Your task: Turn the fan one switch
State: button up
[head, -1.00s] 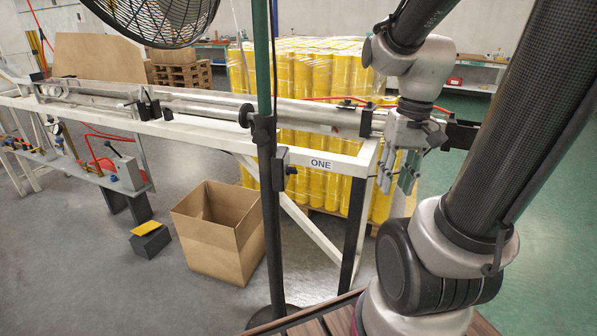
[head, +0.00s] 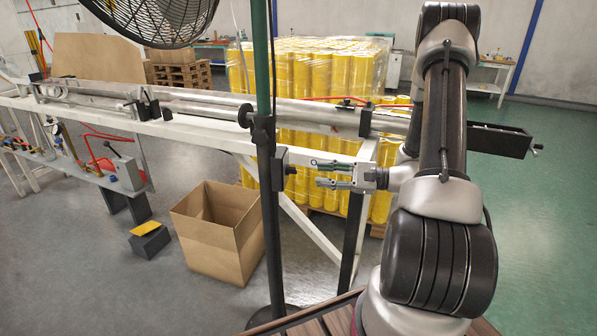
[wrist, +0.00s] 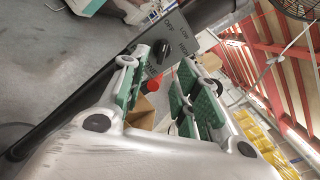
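The fan (head: 150,18) shows at the top left of the head view, with a green and black pole (head: 262,90) standing to its right. A black switch box (head: 281,160) is fixed to the pole, with a small knob (head: 291,170) on its right side. In the wrist view the grey switch panel (wrist: 186,48) reads OFF, LOW and another partly legible label. Its black knob (wrist: 163,52) lies ahead of the fingers. My gripper (head: 316,173) points left at the knob, open and empty, with a small gap between. The knob's exact setting is hard to tell.
A white frame (head: 205,135) carrying a long metal tube runs behind the pole and my gripper. Yellow rolls (head: 310,75) are stacked behind it. An open cardboard box (head: 218,250) stands on the floor left of the pole. Floor at the right is clear.

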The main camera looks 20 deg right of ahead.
aim_at(296, 170)
jog(key=x, duration=0.7)
jog(key=shift+w+a+r, duration=0.15)
jog(key=shift+a+r, duration=0.15)
jog(key=shift+a, duration=0.1)
jog(key=shift+c, duration=0.3)
grip_shut()
